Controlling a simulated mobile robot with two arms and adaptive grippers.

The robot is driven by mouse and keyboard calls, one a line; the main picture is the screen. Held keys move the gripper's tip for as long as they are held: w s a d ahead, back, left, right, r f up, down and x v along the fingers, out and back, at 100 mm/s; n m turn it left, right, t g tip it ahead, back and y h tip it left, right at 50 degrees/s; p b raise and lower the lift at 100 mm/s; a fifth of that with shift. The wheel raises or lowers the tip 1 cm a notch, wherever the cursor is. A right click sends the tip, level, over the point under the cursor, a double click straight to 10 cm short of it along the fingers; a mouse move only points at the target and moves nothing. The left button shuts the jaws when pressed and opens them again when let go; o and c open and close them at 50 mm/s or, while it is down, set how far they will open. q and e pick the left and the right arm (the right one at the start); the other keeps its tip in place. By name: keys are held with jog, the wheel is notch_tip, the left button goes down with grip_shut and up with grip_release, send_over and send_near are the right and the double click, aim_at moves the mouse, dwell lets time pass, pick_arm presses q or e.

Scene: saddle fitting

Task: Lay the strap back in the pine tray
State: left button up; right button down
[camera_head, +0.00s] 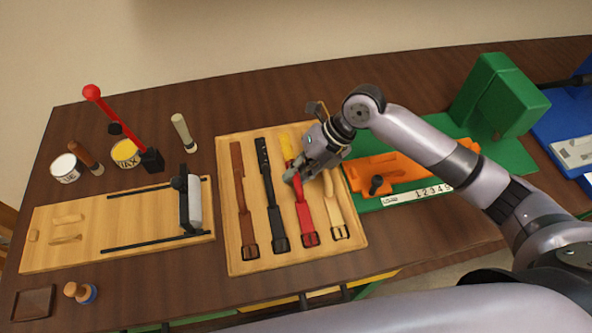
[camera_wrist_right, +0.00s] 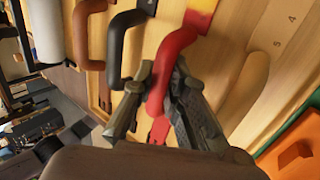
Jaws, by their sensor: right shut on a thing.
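The pine tray (camera_head: 352,233) lies mid-table with straps side by side. The red strap (camera_head: 306,215) has a buckle at its near end; yellow (camera_head: 287,145) shows at its far end. It is lined up between the black strap (camera_head: 270,195) and the tan strap (camera_head: 335,208). My right gripper (camera_head: 299,174) is over its middle. In the right wrist view my fingers (camera_wrist_right: 160,82) are shut on the strap's raised red loop (camera_wrist_right: 172,60). I cannot tell whether the strap touches the tray floor. My left gripper is out of view.
A brown strap (camera_head: 240,190) lies at the tray's left. An orange tool (camera_head: 385,172) on a green board is close right. A pine board (camera_head: 75,250) with a roller is left. Wax tins (camera_head: 125,153) and a red-knobbed lever (camera_head: 120,122) stand behind it.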

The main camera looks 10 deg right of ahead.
jog(key=c, duration=1.6)
grip_release()
jog(key=b+v, duration=0.1)
jog(key=v, duration=1.1)
jog(key=shift+r+b, duration=0.1)
jog(key=shift+b, duration=0.3)
